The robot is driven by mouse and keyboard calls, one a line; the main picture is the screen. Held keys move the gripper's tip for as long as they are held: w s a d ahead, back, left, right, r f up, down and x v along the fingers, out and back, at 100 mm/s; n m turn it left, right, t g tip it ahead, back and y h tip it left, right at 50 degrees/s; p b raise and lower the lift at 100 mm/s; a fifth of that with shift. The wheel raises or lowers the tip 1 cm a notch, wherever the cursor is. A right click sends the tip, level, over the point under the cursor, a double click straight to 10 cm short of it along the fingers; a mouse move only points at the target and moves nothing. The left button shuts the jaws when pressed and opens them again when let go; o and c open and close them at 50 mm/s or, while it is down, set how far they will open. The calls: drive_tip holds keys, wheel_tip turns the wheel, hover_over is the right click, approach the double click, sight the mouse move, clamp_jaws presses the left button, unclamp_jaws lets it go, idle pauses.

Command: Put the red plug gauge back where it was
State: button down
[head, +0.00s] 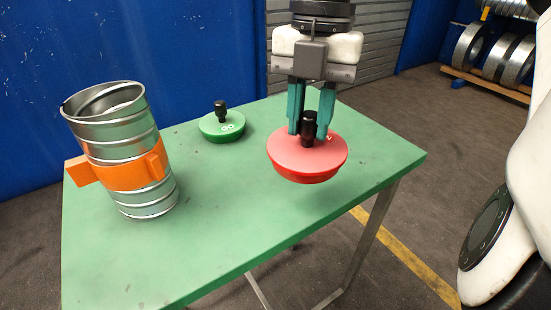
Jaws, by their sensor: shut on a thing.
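The red plug gauge (306,158) is a round red disc with a black knob on top. My gripper (310,125) has its teal fingers shut around the black knob, pointing down. The red disc is roughly level and appears to hang above the green table (235,245), over its right part; the exact gap under it is hard to tell. A green plug gauge (222,124) with a black knob stands on the table to the left of and behind the red one.
A ribbed metal spiral duct (118,145), held by an orange clamp (130,174), stands tilted at the table's left. The table's front middle and right corner are clear. Metal coils (490,55) sit on a rack at the far right. A blue wall (190,50) is behind.

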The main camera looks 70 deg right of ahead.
drive_tip(key=shift+w+d+f+b, duration=0.2)
drive_tip(key=shift+w+f, duration=0.8)
drive_tip(key=shift+f, duration=0.55)
drive_tip(key=shift+w+d+f+b, duration=0.15)
drive_tip(key=shift+w+f, duration=0.8)
drive_tip(key=shift+f, duration=0.65)
drive_tip(key=shift+w+d+f+b, duration=0.2)
drive_tip(key=shift+w+f, duration=0.8)
drive_tip(key=shift+f, duration=0.55)
drive_tip(key=shift+f, duration=0.15)
drive_tip(key=c, duration=0.9)
unclamp_jaws()
drive_tip(key=shift+o, duration=0.2)
wheel_tip(320, 180, up, 12)
drive_tip(key=d+p, duration=0.1)
drive_tip(key=shift+d+p, duration=0.2)
drive_tip(key=shift+p, duration=0.1)
